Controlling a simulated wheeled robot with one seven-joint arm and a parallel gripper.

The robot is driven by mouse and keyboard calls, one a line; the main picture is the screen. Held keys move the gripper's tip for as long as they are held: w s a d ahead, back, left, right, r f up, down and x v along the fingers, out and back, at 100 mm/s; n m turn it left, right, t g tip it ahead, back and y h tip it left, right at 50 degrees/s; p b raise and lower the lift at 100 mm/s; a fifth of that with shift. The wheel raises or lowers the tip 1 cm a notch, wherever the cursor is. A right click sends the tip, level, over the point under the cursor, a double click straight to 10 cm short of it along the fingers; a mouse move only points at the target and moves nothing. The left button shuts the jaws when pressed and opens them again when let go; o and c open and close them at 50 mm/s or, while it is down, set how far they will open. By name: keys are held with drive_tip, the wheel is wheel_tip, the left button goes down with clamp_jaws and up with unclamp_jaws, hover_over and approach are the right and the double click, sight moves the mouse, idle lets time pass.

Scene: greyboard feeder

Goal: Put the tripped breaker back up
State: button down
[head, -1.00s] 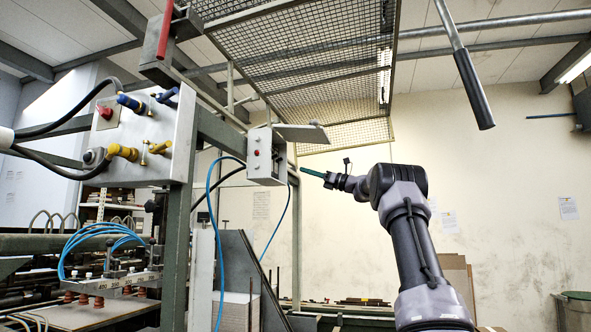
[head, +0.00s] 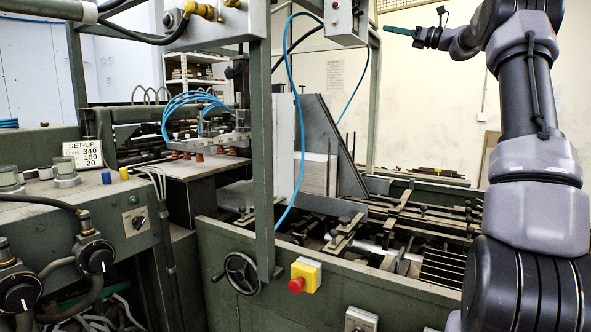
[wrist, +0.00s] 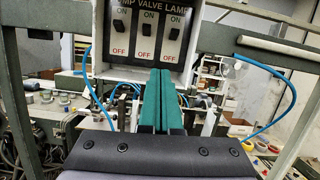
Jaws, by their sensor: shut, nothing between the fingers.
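A grey breaker box (head: 345,22) is cut by the top edge of the head view, and its switch face is hidden there. The wrist view shows that face (wrist: 109,50), with three dark switches labelled, in part, pump (wrist: 123,33), valve (wrist: 147,33) and lamp (wrist: 171,33). ON is printed above each and OFF below.
A green post (head: 262,140) and blue hoses (head: 300,120) stand left of and below the box. The feeder machine (head: 370,280) fills the lower part, with a handwheel (head: 241,275) and a red stop button (head: 297,285).

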drive_tip(key=s+a+f+n+g+h, duration=0.1)
drive_tip(key=s+a+f+n+h, duration=0.15)
drive_tip(key=a, duration=0.25)
drive_tip(key=s+a+f+n+g+h, duration=0.1)
drive_tip(key=s+a+f, duration=0.1)
drive_tip(key=s+a, duration=0.3)
drive_tip(key=s+a+f+n+g+h, duration=0.2)
drive_tip(key=s+a+f+n+h, duration=0.45)
drive_tip(key=s, duration=0.55)
drive_tip(key=s+d+f+n+h, duration=0.2)
drive_tip(key=s+f+n, duration=0.3)
drive_tip(key=s+f, duration=0.5)
drive_tip(key=s+d+f+n+h, duration=0.2)
drive_tip(key=s+f+n, duration=0.3)
drive_tip(key=s+f, duration=0.5)
drive_tip(key=s+h, duration=0.1)
drive_tip(key=s, duration=0.4)
drive_tip(key=shift+s+f+g, duration=0.15)
drive_tip(key=shift+f+g, duration=0.15)
drive_tip(key=shift+f, duration=0.1)
drive_tip(key=c, duration=1.5)
unclamp_jaws()
drive_tip(key=shift+c, duration=0.2)
